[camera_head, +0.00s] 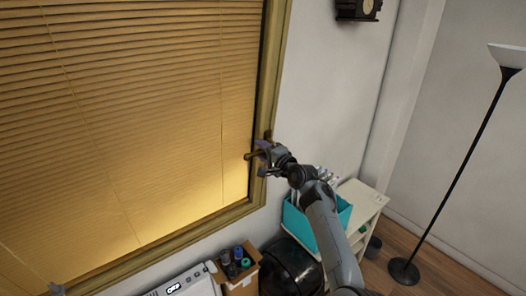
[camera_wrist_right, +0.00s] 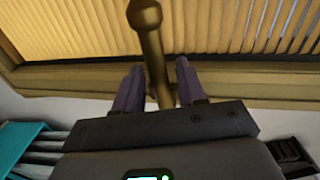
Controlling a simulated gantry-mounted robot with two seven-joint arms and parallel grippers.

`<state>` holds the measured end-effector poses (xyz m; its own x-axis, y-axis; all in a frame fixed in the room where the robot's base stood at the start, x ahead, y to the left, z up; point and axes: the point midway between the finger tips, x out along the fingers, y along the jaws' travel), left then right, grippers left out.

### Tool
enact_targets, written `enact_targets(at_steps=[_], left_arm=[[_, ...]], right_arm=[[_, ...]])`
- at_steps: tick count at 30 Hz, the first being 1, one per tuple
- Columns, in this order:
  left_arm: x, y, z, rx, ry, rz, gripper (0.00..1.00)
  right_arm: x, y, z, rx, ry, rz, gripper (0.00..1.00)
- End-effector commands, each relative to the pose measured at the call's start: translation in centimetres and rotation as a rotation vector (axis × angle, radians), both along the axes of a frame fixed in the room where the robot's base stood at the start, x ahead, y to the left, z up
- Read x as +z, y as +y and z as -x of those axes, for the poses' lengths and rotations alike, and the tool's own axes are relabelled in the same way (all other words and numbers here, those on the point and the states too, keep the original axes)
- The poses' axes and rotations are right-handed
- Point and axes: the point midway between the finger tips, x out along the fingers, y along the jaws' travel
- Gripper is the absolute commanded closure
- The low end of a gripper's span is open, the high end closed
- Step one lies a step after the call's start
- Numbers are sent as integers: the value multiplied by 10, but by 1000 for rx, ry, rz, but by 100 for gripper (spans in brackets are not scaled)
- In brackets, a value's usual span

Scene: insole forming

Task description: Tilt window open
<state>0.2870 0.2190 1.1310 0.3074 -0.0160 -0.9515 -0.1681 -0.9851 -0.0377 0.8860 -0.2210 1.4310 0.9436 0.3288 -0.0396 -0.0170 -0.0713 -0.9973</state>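The window (camera_head: 120,110) fills the left of the head view, with a gold-brown frame (camera_head: 268,75) and lowered slatted blinds glowing yellow. A brass handle (camera_head: 252,155) sits on the frame's right side. In the right wrist view the handle (camera_wrist_right: 151,45) runs between the two purple fingers of my right gripper (camera_wrist_right: 158,85). The fingers stand apart on either side of it, with a narrow gap visible at the right finger.
Below the window are a white machine (camera_head: 190,282), a cardboard box (camera_head: 243,284) with bottles and a round black object (camera_head: 290,268). A teal bin (camera_head: 297,226) stands on a pale shelf unit (camera_head: 366,200). A floor lamp (camera_head: 463,165) stands at right, with bare floor around it.

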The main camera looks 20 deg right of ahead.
Motion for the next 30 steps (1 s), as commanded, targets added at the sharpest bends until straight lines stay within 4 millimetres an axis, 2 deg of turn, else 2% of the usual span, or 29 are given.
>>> enact_targets(at_steps=[8,14,20,30], left_arm=[[0,1,0,-1,1,-3,100],[-1,0,0,0,1,0,100],[-2,-2,0,6,2,8,100],[-13,-2,0,7,2,11,100]], right_arm=[[0,1,1,2,0,1,60],[0,-2,9,2,-2,0,60],[0,-9,27,0,-2,2,60],[2,-24,70,0,-2,0,60]])
